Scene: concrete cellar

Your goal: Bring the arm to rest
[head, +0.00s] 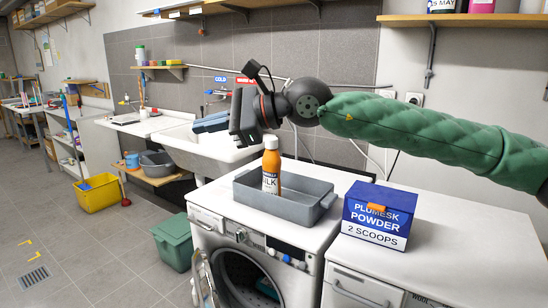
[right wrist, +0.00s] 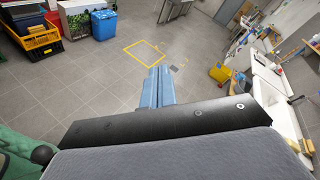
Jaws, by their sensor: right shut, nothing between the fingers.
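My right arm, in a green quilted sleeve, reaches in from the right in the head view. Its gripper (head: 209,123) is held up in front of the wall, above and left of the grey tray, and points left. In the right wrist view the blue fingers (right wrist: 158,88) lie together with nothing between them, with floor beyond. The gripper touches nothing that I can see. My left gripper is in neither view.
An orange bottle (head: 271,171) stands in a grey tray (head: 318,211) on the washing machine (head: 237,237), whose door is open. A blue powder box (head: 375,218) stands to the right. A sink (head: 205,147), green bin (head: 173,245) and yellow bucket (head: 98,193) are left. Floor at left is mostly clear.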

